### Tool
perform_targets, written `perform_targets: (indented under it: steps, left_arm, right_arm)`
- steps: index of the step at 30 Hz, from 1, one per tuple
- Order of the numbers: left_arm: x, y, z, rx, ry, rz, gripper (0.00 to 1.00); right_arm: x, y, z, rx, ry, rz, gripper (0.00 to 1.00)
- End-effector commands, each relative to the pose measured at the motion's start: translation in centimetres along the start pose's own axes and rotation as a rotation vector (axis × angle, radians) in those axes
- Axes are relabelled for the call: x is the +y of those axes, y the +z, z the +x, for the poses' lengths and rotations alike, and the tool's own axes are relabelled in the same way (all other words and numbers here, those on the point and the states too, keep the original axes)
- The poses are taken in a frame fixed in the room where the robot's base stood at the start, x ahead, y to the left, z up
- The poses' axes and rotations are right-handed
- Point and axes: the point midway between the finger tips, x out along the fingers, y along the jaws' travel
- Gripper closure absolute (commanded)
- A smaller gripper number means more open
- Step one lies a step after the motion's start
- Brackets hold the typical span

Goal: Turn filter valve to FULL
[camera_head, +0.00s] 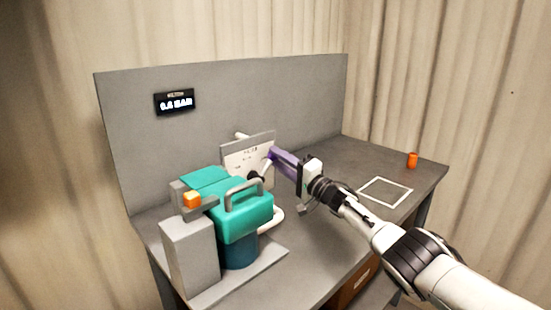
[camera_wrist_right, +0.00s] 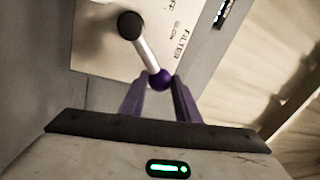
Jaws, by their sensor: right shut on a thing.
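The filter valve has a black hub (camera_wrist_right: 130,25) and a pale lever rod (camera_wrist_right: 146,57) that ends in a purple ball knob (camera_wrist_right: 161,79). In the head view the hub (camera_head: 256,176) sits low on a white label plate (camera_head: 236,161), and the lever points up and to the right. My right gripper (camera_head: 273,154) has purple fingers and is shut on the ball knob; in the right wrist view its fingertips (camera_wrist_right: 162,82) meet at the knob. My left gripper is not in view.
A teal pump unit (camera_head: 254,212) with a handle stands in front of the plate, beside a grey block (camera_head: 190,252) with an orange button (camera_head: 192,199). A display (camera_head: 175,101) hangs on the back panel. A white square outline (camera_head: 385,179) and an orange cup (camera_head: 412,160) are at right.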

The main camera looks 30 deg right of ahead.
Motion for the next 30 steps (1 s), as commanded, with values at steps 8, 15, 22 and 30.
perform_targets:
  steps: [8,15,22,30]
  left_arm:
    - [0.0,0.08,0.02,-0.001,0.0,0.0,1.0]
    - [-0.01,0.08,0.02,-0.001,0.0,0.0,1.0]
    - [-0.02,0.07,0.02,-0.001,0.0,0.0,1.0]
    - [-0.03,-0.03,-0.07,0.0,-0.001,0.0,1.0]
  right_arm:
    - [0.44,-0.31,-0.28,0.011,0.007,0.032,1.0]
    - [0.47,-0.28,-0.28,0.01,0.007,0.034,1.0]
    - [0.44,-0.22,-0.25,0.009,0.006,0.034,0.53]
    - [0.28,-0.15,-0.22,0.007,0.004,0.034,0.53]
